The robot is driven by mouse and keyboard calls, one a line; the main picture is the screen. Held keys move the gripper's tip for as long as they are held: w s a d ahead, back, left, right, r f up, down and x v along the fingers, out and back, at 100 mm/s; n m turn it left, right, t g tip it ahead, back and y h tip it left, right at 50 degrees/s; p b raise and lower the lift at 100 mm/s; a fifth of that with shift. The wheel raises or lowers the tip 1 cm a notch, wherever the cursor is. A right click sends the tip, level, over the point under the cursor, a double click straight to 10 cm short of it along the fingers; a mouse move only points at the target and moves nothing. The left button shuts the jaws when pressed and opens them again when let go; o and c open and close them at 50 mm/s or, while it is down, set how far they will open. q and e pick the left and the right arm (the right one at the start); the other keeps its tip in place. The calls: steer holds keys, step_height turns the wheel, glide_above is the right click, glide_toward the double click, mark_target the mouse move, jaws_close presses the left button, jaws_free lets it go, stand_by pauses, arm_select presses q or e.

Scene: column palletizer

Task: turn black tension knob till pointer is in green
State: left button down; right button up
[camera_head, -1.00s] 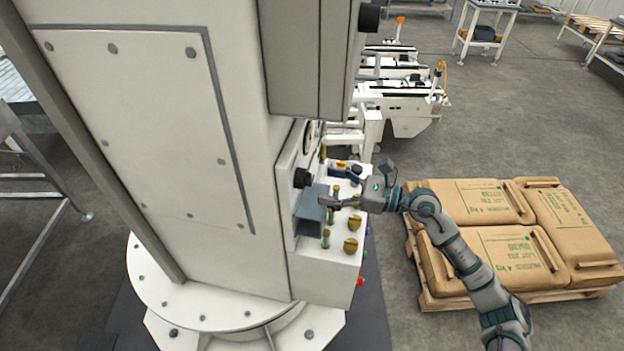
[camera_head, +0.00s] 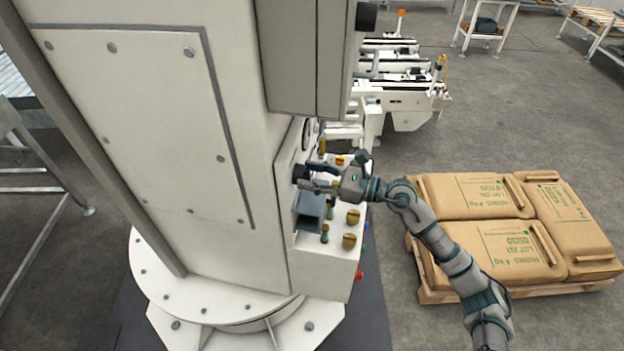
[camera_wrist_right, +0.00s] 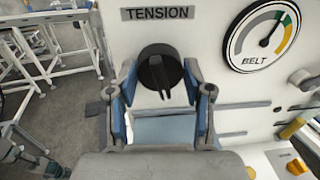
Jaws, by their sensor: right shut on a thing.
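The black tension knob (camera_wrist_right: 160,70) sits on a white panel under the TENSION label (camera_wrist_right: 158,13) in the right wrist view. In the head view the knob (camera_head: 300,174) shows on the column's side. My right gripper (camera_head: 314,178) is at the knob, with its blue-padded fingers (camera_wrist_right: 160,92) on either side, shut on it. The BELT gauge (camera_wrist_right: 263,43) is to the right of the knob. My left gripper is out of view.
A blue-grey open box (camera_head: 309,211) sticks out below the knob. Brass knobs (camera_head: 351,216) and green-stemmed posts (camera_head: 325,233) stand on the ledge beside it. A grey cabinet (camera_head: 305,55) overhangs above. A pallet of brown sacks (camera_head: 500,245) lies at the right.

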steer(key=m+p, duration=0.1)
steer(key=p, duration=0.2)
steer(key=shift+s+a+r+m, duration=0.15)
steer(key=shift+s+m, duration=0.05)
steer(key=shift+m, duration=0.2)
steer(key=shift+m+p, duration=0.4)
steer(key=shift+m, duration=0.1)
steer(key=shift+f, duration=0.3)
